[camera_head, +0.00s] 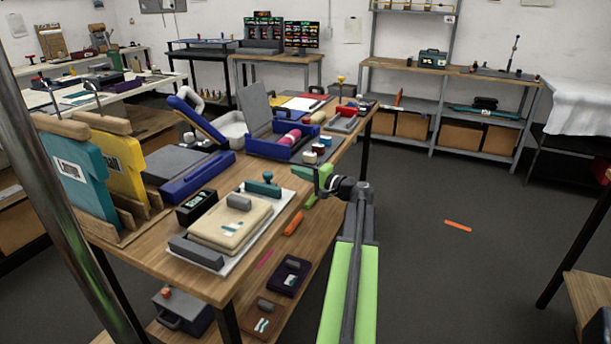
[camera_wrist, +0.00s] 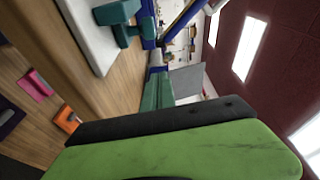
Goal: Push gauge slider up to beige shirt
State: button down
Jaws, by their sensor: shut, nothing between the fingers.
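The beige shirt (camera_head: 222,228) lies flat and folded on a white board (camera_head: 272,222) near the right edge of the wooden table. A grey block rests on the shirt. A teal slider with a knob (camera_head: 263,187) stands at the board's far end, seemingly apart from the shirt; I take it for the gauge slider. It shows in the wrist view (camera_wrist: 120,14) at the top, with the board (camera_wrist: 92,40) beside it. My green gripper (camera_head: 318,188) is shut and empty, just right of the slider with a gap between them. A large green finger fills the bottom of the wrist view.
A dark grey bar (camera_head: 196,252) lies along the board's near end. A black display box (camera_head: 197,207) stands left of the board. A blue tray (camera_head: 280,146) and small containers lie beyond. Teal and yellow shirts (camera_head: 77,178) stand at the left. Open floor lies to the right.

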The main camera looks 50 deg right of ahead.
aim_at(272, 188)
jog(key=w, duration=0.4)
jog(key=a, duration=0.3)
jog(key=shift+a+f, duration=0.1)
jog(key=shift+f, duration=0.1)
jog(key=shift+w+a, duration=0.25)
jog(key=shift+a, duration=0.2)
jog(key=a, duration=0.2)
jog(key=s+a, duration=0.1)
jog(key=a, duration=0.3)
jog(key=shift+s+a, duration=0.15)
jog(key=shift+s, duration=0.15)
